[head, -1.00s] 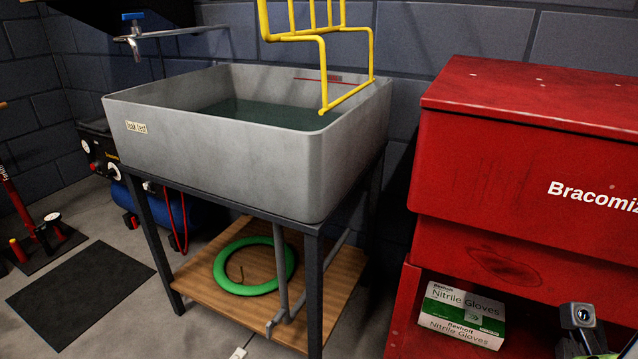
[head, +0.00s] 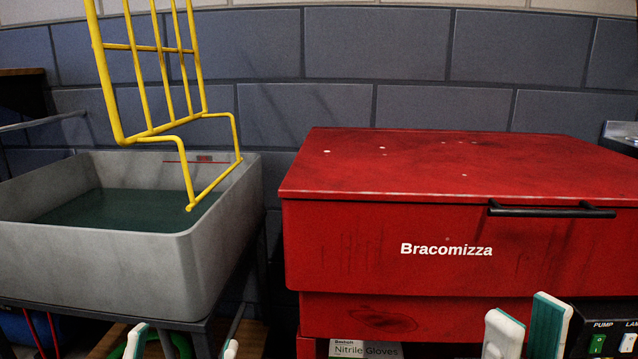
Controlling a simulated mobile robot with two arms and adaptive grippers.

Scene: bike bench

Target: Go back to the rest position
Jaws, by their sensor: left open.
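My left gripper (head: 183,342) shows at the bottom edge, left of centre. Only its two white-and-green fingertips are in view, spread apart with nothing between them, in front of the grey sink's stand. My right gripper (head: 526,325) shows at the bottom right, in front of the red cabinet. Its two white-and-green fingers stand upright with a gap between them, and no object is seen in it. The rest of both grippers and the arms is below the picture.
A grey water-filled sink (head: 135,262) stands at left with a yellow rack (head: 165,135) above it. A red Bracomizza cabinet (head: 370,245), lid down, fills the right. Below are a glove box (head: 366,349) and a black switch panel (head: 606,318).

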